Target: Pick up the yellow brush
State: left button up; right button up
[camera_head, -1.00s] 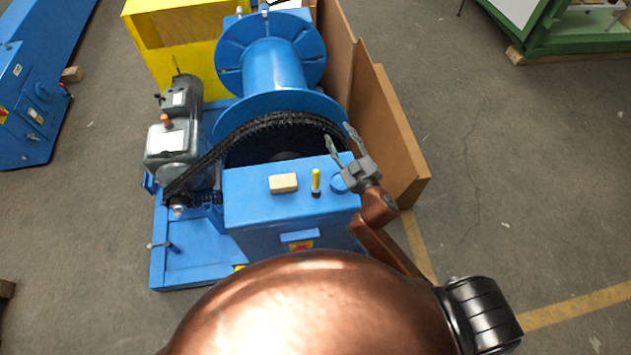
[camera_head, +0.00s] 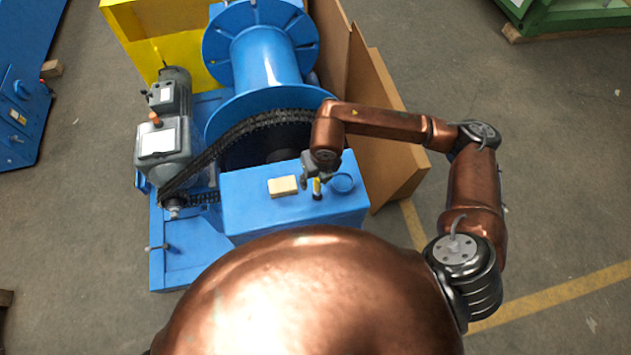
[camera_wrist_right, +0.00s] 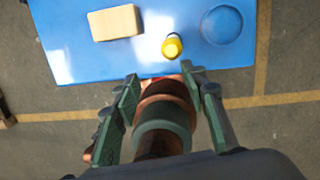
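The yellow brush (camera_head: 317,186) stands upright on the blue cabinet top, with a yellow handle above a dark lower part. In the right wrist view the yellow end of the brush (camera_wrist_right: 172,46) shows from above, just beyond the fingertips. My right gripper (camera_head: 315,175) is above and beside the brush, partly hidden by my copper wrist. In the right wrist view my right gripper (camera_wrist_right: 160,74) has its two fingers apart, with nothing held between them. Whether a finger touches the brush is hard to tell. My left gripper is not in view.
A beige block (camera_head: 282,186) lies left of the brush on the blue cabinet (camera_head: 250,208). A round blue dish (camera_head: 342,183) sits close to its right. A black chain (camera_head: 225,140) and the blue drum (camera_head: 265,58) are behind. Brown panels (camera_head: 375,130) stand at right.

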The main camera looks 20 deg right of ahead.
aim_at(317, 181)
jog(key=shift+h, duration=0.4)
jog(key=shift+w+d+f+p, duration=0.3)
jog(key=shift+w+f+p, duration=0.15)
jog(key=shift+f, duration=0.8)
jog(key=shift+w+d+f+p, duration=0.35)
jog(key=shift+w+f, duration=0.25)
jog(key=shift+f, duration=0.6)
jog(key=shift+w+d+f+p, duration=0.35)
jog(key=shift+w+f, duration=0.15)
jog(key=shift+f, duration=0.75)
jog(key=shift+c, duration=0.5)
jog(key=shift+a, duration=0.1)
grip_shut()
